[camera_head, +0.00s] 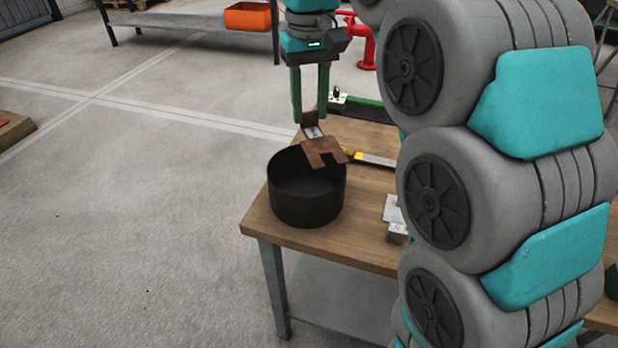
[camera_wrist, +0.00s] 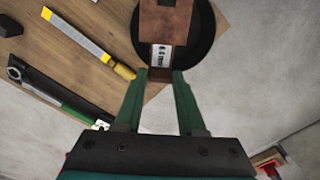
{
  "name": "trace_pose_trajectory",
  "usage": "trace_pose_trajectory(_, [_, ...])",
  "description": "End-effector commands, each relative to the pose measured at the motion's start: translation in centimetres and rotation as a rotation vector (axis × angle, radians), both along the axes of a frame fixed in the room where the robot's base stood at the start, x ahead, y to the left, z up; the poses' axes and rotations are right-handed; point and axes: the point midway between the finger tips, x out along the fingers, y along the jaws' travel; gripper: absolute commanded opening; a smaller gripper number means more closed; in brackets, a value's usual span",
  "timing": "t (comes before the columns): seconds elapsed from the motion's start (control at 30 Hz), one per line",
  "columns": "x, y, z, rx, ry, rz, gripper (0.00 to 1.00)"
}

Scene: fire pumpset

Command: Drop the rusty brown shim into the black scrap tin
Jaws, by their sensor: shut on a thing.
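The rusty brown shim (camera_head: 323,152) is a slotted plate with a pale label, held by my gripper (camera_head: 312,121). My gripper's green fingers are shut on the shim's end. The black scrap tin (camera_head: 306,205) is a round, open pan standing near the table's left corner. The shim is over the tin's far right rim in the head view, apparently above it. In the wrist view the shim (camera_wrist: 168,22) overlaps the tin (camera_wrist: 203,38), with the label "6 mm" facing the camera between my fingertips (camera_wrist: 161,74). Part of the tin is hidden behind the shim.
The wooden table (camera_head: 350,238) also holds a file with a yellow handle (camera_head: 372,159), a dark tool with a green part (camera_head: 365,104) and small pale blocks (camera_head: 396,228). An orange bin (camera_head: 248,16) sits on a bench behind. Open floor lies left.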

Motion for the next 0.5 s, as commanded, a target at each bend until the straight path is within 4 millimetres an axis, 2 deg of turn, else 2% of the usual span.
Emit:
trace_pose_trajectory(0.4, [-0.1, -0.1, -4.7, -0.001, 0.004, 0.000, 0.00])
trace_pose_trajectory(0.5, [-0.1, -0.1, -5.3, -0.001, 0.005, 0.000, 0.00])
